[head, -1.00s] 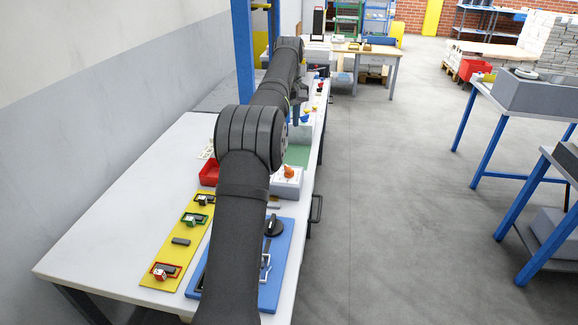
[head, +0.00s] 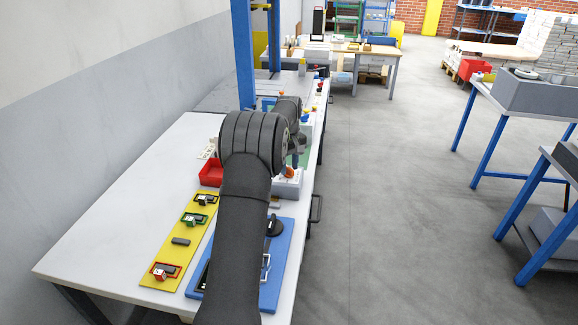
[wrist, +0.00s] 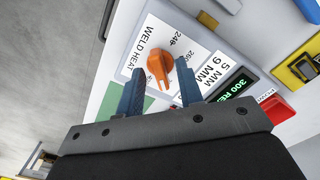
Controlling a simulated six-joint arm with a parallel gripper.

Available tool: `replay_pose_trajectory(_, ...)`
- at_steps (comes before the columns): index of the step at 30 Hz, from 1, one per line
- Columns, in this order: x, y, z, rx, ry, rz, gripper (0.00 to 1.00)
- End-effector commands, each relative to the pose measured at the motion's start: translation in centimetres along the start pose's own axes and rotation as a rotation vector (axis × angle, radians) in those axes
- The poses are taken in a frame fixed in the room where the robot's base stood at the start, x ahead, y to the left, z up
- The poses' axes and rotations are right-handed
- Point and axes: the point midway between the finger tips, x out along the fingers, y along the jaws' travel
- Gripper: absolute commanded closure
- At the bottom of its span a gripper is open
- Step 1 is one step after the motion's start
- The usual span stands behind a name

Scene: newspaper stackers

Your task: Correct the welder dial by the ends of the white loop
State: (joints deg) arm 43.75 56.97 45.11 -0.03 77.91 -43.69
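The orange welder dial (wrist: 160,66) sits on a white panel marked WELD HEAT, with 240 and 260 beside it, in the wrist view. Its pointer tip lies toward the lower part of the picture. In the head view the dial (head: 290,172) shows on the white-grey welder box (head: 288,188), partly behind my arm. My gripper (wrist: 161,63) is open, with one blue finger on each side of the dial in the picture. I cannot tell whether they touch it.
A red bin (head: 210,174), a yellow board (head: 172,262) and a blue board (head: 273,290) lie on the bench. The bench's left side is clear.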

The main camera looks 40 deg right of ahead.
Motion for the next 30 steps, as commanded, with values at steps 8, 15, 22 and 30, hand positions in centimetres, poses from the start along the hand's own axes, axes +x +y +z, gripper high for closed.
replay_pose_trajectory(8, 0.31, 0.0, 0.0, 0.0, 0.0, 0.0, 0.66)
replay_pose_trajectory(15, 0.28, 0.0, 0.0, 0.0, 0.0, 0.0, 1.0)
replay_pose_trajectory(22, 0.27, 0.0, -0.01, 0.009, 0.0, 0.0, 1.0)
replay_pose_trajectory(30, 0.27, 0.01, -0.05, 0.111, 0.0, 0.0, 1.0)
